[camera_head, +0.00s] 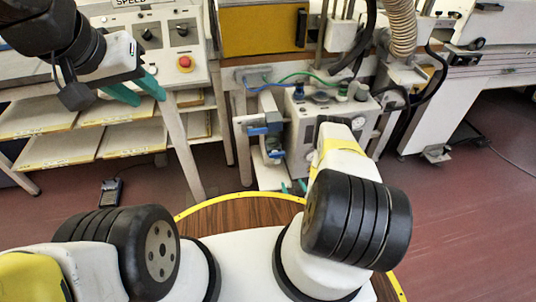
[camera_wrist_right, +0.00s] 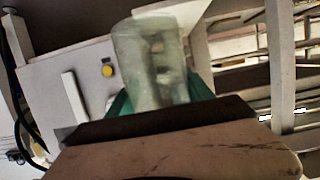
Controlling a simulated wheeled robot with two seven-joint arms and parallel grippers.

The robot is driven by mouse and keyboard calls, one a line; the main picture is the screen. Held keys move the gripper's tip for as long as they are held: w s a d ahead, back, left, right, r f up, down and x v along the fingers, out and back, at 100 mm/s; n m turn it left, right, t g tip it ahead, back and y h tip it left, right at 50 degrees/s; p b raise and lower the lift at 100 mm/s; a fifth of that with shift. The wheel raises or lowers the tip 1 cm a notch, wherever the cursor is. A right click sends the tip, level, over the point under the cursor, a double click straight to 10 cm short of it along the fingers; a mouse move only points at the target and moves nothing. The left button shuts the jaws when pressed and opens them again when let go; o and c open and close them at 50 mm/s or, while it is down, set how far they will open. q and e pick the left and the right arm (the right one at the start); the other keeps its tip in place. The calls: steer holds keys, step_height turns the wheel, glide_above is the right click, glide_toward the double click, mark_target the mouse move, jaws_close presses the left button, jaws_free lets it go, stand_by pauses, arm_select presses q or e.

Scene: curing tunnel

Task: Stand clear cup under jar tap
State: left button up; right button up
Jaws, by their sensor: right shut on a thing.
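The clear cup (camera_wrist_right: 150,60), pale and see-through, stands out between the green fingers of my right gripper (camera_wrist_right: 162,98) in the right wrist view. The fingers press on both sides of it. In the head view my right gripper (camera_head: 293,187) shows only as green tips beyond the far edge of the round table, mostly behind my own arm. I cannot make out the cup there. My left gripper (camera_head: 136,90) is at the upper left, its green fingers apart and empty. I cannot make out a jar or tap in either view.
A round wooden table (camera_head: 235,213) with a yellow rim lies in front of me, partly behind my arms. Beyond it stand a grey machine box (camera_head: 300,150) with hoses, a rack of shelves (camera_head: 55,150) and a red stop button (camera_head: 185,62). Red floor (camera_head: 460,220) is open at right.

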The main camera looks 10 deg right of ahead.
steer(key=shift+s+a+f, duration=0.1)
steer(key=shift+s+f, duration=0.05)
steer(key=shift+f, duration=0.35)
steer(key=shift+w+a+f, duration=0.8)
steer(key=shift+w+f, duration=0.05)
steer(key=shift+w, duration=1.65)
steer(key=shift+w+a+f, duration=0.8)
steer(key=shift+w+f, duration=0.1)
steer(key=shift+w, duration=1.65)
steer(key=shift+w+a+f, duration=0.8)
steer(key=shift+w+f, duration=0.05)
steer(key=shift+w, duration=1.65)
steer(key=shift+f, duration=0.1)
steer(key=o, duration=1.5)
steer(key=v, duration=1.2)
